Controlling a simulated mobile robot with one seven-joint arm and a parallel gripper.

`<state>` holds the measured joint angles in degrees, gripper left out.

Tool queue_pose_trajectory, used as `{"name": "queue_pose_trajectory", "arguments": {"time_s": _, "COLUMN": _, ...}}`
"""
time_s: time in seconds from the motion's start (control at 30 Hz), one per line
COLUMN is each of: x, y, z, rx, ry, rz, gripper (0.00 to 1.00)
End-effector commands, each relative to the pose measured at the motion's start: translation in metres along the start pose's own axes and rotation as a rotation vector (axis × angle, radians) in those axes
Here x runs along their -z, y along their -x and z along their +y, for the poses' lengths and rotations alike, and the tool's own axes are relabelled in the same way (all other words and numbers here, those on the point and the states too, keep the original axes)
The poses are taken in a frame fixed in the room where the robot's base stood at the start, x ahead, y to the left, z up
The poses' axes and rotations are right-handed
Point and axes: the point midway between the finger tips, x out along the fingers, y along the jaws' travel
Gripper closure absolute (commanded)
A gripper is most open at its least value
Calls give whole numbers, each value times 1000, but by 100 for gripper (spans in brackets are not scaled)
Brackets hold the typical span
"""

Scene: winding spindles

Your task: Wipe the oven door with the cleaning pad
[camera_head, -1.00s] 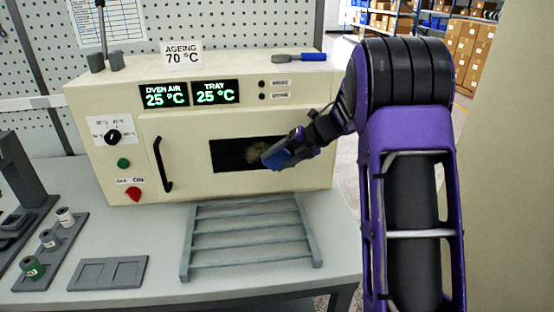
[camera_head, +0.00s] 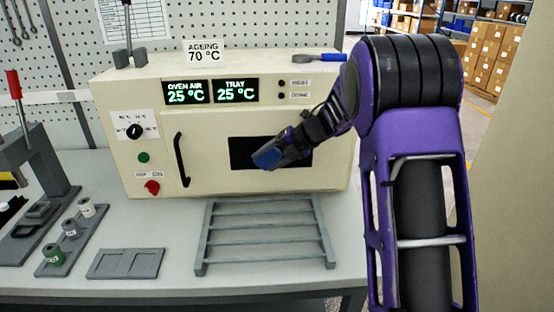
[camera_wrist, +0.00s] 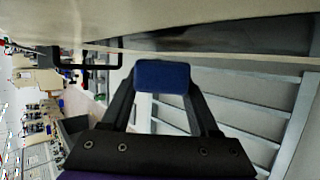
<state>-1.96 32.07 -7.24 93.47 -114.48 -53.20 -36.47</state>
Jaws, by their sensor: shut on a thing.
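The blue cleaning pad (camera_head: 266,158) is held in my gripper (camera_head: 277,151) in front of the dark window in the oven door (camera_head: 212,165). In the wrist view the pad (camera_wrist: 162,76) sits between the two fingers of my gripper (camera_wrist: 162,92), with the cream oven front (camera_wrist: 150,25) close beyond it. I cannot tell whether the pad touches the door. The pad and gripper hide part of the window; no brown smudge shows on the visible glass. The black door handle (camera_head: 181,160) is left of the pad, and the door is shut.
A grey slatted rack (camera_head: 265,227) lies on the table below the door. A spool holder (camera_head: 72,236) and a shallow grey tray (camera_head: 126,263) are at the left. A blue-handled tool (camera_head: 322,58) lies on top of the oven.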

Motion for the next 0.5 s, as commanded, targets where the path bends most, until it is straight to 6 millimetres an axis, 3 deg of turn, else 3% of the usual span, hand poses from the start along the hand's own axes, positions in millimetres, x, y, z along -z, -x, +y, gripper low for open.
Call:
{"name": "queue_pose_trajectory", "arguments": {"time_s": 0.07, "x": 3, "y": -7, "z": 8, "rx": -8, "ry": 12, "rz": 10, "gripper": 92}}
{"name": "queue_pose_trajectory", "arguments": {"time_s": 0.33, "x": 4, "y": -7, "z": 9, "rx": -9, "ry": 13, "rz": 12, "gripper": 92}}
{"name": "queue_pose_trajectory", "arguments": {"time_s": 0.5, "x": 16, "y": -2, "z": 8, "rx": -7, "ry": 9, "rz": 10, "gripper": 92}}
